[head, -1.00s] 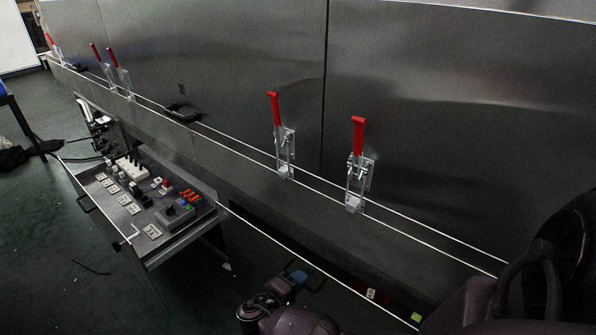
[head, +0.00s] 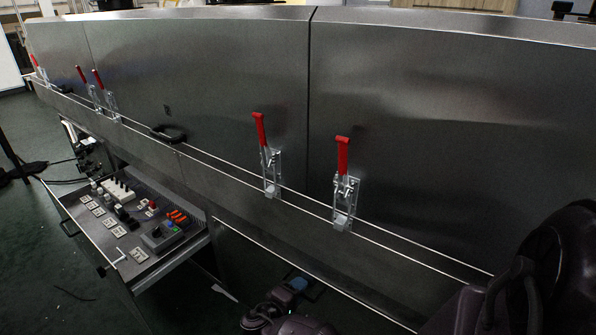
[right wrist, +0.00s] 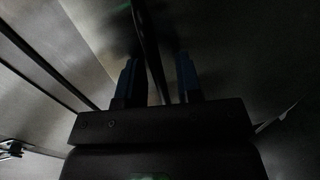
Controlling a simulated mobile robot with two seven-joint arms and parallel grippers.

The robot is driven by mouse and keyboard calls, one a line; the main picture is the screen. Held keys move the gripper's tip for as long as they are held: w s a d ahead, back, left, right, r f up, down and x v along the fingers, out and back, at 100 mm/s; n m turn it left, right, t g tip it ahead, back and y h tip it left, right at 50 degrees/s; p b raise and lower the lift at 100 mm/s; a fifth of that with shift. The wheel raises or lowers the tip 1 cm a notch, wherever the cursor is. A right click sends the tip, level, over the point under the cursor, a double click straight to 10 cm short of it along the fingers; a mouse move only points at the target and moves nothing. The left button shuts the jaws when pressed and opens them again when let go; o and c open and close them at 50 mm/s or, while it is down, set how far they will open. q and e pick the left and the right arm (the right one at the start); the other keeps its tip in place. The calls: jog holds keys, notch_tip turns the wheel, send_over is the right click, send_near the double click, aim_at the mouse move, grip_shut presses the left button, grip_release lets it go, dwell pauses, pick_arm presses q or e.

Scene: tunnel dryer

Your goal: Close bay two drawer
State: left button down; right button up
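An open drawer (head: 148,268) sticks out under the long steel dryer housing at the left in the head view. Its tray holds switches, sockets and other electrical parts, and a handle (head: 107,266) is on its front. My right gripper (head: 300,286) is low in the middle of the head view, right of this drawer and apart from it. In the right wrist view, its two blue-padded fingers (right wrist: 157,75) stand apart on either side of a thin dark bar (right wrist: 149,45). I cannot tell whether they touch the bar. My left gripper is not in view.
The steel housing (head: 420,130) fills the back, with red-handled toggle clamps (head: 343,155) and a black handle (head: 168,133) along its lower edge. Green floor (head: 60,270) is open at the left. A dark stand (head: 18,165) is at the far left.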

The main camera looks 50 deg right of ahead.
pick_arm(q)
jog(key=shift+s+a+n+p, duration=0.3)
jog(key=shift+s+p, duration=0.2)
jog(key=shift+p, duration=0.45)
pick_arm(e)
jog(key=v, duration=1)
jog(key=shift+a, duration=0.35)
jog(key=shift+s, duration=0.15)
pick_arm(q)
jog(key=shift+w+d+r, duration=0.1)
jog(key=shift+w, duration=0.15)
